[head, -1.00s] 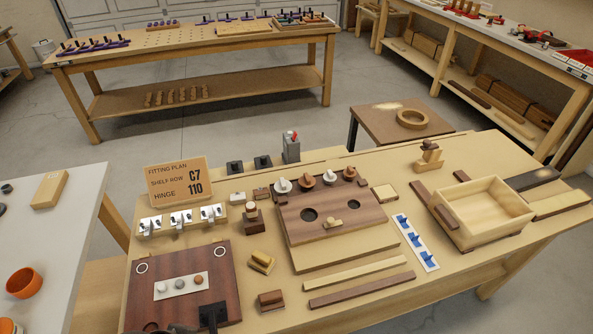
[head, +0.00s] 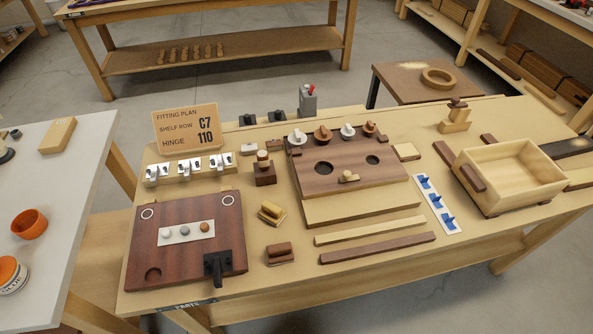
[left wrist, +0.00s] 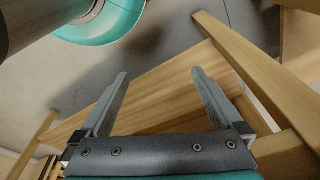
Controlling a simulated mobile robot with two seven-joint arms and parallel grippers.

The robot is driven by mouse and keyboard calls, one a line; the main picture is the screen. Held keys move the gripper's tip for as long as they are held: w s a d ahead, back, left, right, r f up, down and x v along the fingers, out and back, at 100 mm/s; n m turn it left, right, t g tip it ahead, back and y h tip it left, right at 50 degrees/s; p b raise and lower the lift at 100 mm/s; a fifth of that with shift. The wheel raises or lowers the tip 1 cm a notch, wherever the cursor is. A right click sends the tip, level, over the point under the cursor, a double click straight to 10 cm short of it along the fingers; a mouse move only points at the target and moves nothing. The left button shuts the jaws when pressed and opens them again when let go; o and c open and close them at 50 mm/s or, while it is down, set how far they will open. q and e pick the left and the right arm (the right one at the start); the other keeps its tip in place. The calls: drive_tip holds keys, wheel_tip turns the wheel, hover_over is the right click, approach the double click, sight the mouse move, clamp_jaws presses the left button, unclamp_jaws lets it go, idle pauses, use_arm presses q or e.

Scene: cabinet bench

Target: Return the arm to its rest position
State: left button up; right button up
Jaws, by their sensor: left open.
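My left gripper (left wrist: 158,85) shows only in the left wrist view. Its two grey fingers stand wide apart with nothing between them. Behind the fingers is a wide wooden panel (left wrist: 165,92), with wooden beams (left wrist: 242,55) beside it. I cannot tell how far they are from the fingers. Neither gripper shows in the head view, and my right gripper is in no view.
The wooden bench (head: 245,280) holds a dark red board (head: 180,262) with a black handle (head: 217,268), a brown holed panel (head: 350,182), an open box (head: 512,172) and a sign (head: 187,127). A white table (head: 75,190) stands at left.

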use_arm(q)
drive_tip(key=s+a+f+g+b, duration=0.1)
drive_tip(key=s+a+f+b, duration=0.1)
drive_tip(key=s+f, duration=0.9)
drive_tip(key=shift+s+f+b, duration=0.25)
drive_tip(key=shift+f+b, duration=0.55)
drive_tip(key=shift+b, duration=0.1)
